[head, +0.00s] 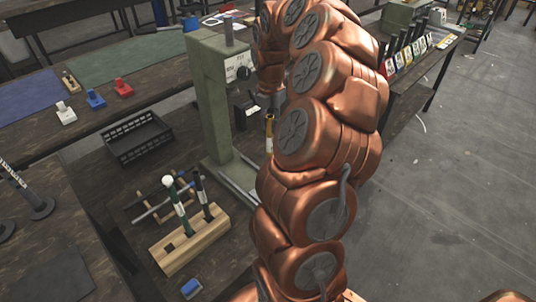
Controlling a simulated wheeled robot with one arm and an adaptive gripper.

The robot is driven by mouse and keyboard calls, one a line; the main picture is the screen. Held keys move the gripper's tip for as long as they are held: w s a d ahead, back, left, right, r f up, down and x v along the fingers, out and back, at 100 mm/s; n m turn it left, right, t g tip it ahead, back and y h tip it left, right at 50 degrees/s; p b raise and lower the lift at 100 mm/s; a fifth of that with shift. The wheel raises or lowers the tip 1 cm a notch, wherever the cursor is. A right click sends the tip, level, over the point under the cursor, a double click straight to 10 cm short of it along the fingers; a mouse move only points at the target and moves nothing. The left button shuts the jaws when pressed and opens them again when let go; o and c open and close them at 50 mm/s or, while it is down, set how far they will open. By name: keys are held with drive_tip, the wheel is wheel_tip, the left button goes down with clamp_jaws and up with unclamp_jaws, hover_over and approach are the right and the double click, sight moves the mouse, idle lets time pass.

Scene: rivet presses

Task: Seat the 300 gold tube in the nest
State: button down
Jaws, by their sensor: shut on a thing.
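A slim gold tube (269,133) stands upright in the picture, just right of the grey-green rivet press (207,105). My gripper (273,104) is mostly hidden by my copper arm; only a small part shows just above the tube. It is shut on the tube. The nest cannot be made out; the area by the press base (238,178) is partly covered by my arm. A number on the tube is not readable.
A wooden block (190,240) with upright tools stands in front of the press. A black tray (138,138) and a blue item (191,288) lie on the bench. Several labelled holders (408,58) line the right bench. Grey floor (460,160) is clear at right.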

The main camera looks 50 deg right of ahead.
sight(270, 139)
wheel_tip(270, 139, down, 7)
drive_tip(key=b, duration=0.3)
drive_tip(key=c, duration=1)
unclamp_jaws()
drive_tip(key=shift+r, duration=0.1)
drive_tip(key=shift+r, duration=0.1)
